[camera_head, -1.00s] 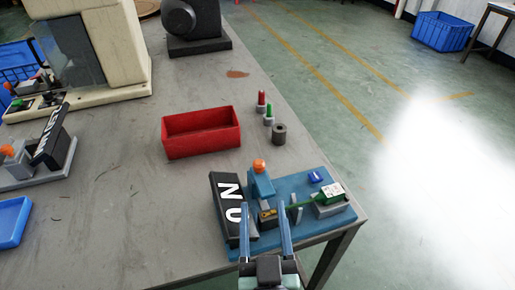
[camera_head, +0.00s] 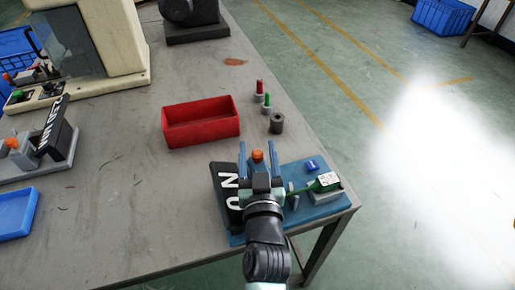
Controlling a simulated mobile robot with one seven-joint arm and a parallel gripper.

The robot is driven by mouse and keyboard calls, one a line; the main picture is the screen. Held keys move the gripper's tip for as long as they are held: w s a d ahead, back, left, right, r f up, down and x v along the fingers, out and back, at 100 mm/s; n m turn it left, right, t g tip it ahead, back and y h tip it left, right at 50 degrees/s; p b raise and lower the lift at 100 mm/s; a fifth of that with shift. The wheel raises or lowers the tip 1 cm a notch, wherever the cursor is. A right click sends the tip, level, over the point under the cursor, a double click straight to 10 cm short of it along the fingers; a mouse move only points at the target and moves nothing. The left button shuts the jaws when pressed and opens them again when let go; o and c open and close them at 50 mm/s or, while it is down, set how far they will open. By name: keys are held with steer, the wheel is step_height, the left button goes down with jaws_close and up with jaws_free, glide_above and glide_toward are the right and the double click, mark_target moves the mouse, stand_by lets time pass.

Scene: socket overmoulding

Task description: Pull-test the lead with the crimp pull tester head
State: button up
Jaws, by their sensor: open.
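My gripper (camera_head: 258,148) is open and empty over the left part of a blue-based fixture (camera_head: 333,209) at the table's front right corner. An orange-topped part (camera_head: 257,156) of the fixture shows between its fingers; I cannot tell whether they touch it. A black block with white lettering (camera_head: 229,190) stands at the fixture's left side. A green lead piece with a white label (camera_head: 325,182) lies on the fixture's right side, its thin green end running left toward my gripper. My gripper hides the fixture's middle, and I cannot tell which part is the tester head.
A red bin (camera_head: 201,140) stands behind the fixture. Red and green pegs (camera_head: 263,95) and a dark grey cylinder (camera_head: 276,123) stand to its right. A grey fixture (camera_head: 60,172) and a blue tray (camera_head: 15,212) are at left. The table between is mostly clear.

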jaws_close()
stand_by(0.3)
stand_by(1.1)
